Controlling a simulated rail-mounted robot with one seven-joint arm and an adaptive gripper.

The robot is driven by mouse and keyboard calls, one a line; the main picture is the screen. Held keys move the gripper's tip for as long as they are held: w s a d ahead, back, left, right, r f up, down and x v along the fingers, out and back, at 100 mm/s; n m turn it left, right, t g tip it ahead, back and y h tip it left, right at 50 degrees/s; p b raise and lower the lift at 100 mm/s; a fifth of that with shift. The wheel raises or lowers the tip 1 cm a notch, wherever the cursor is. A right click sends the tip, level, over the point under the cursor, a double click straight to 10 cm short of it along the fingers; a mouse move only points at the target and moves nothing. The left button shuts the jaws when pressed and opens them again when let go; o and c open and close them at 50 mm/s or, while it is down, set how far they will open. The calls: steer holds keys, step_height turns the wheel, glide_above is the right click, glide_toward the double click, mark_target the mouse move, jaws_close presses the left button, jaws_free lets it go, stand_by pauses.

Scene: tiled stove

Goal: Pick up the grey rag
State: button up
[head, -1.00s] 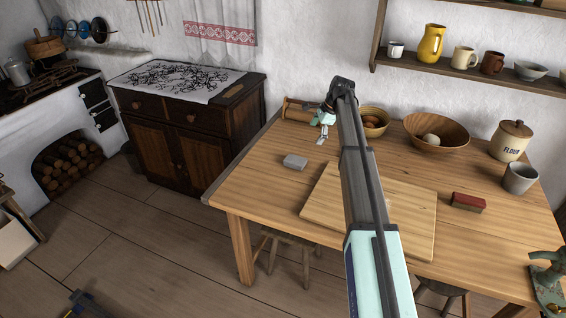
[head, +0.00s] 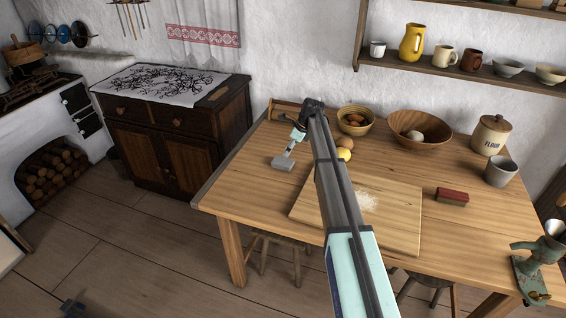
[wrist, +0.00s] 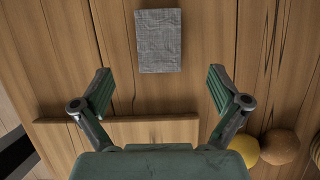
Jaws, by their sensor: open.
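The grey rag (head: 283,164) is a small flat rectangular block of cloth on the wooden table, near its left end. In the wrist view the rag (wrist: 158,40) lies flat on the planks at the top middle, ahead of the fingertips. My gripper (head: 293,149) is above the table, close beside the rag in the head view. In the wrist view my gripper (wrist: 160,80) is open with its two green-padded fingers wide apart. Nothing is between them, and the rag lies just beyond the gap.
A cutting board (head: 405,235) with white powder lies right of the rag. Yellow and brown round items (head: 344,154), an egg bowl (head: 369,112) and a wooden bowl (head: 440,145) stand behind. A red-topped block (head: 452,196) lies right. The table around the rag is clear.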

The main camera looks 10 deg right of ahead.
mark_target(284, 162)
steer(key=p+x, duration=0.2)
steer(key=x, duration=0.5)
steer(key=shift+a+f+p, duration=0.2)
steer(key=shift+p, duration=0.1)
steer(key=shift+a+f, duration=0.1)
steer(key=shift+f, duration=0.35)
steer(key=shift+f, duration=0.25)
steer(key=c, duration=1.1)
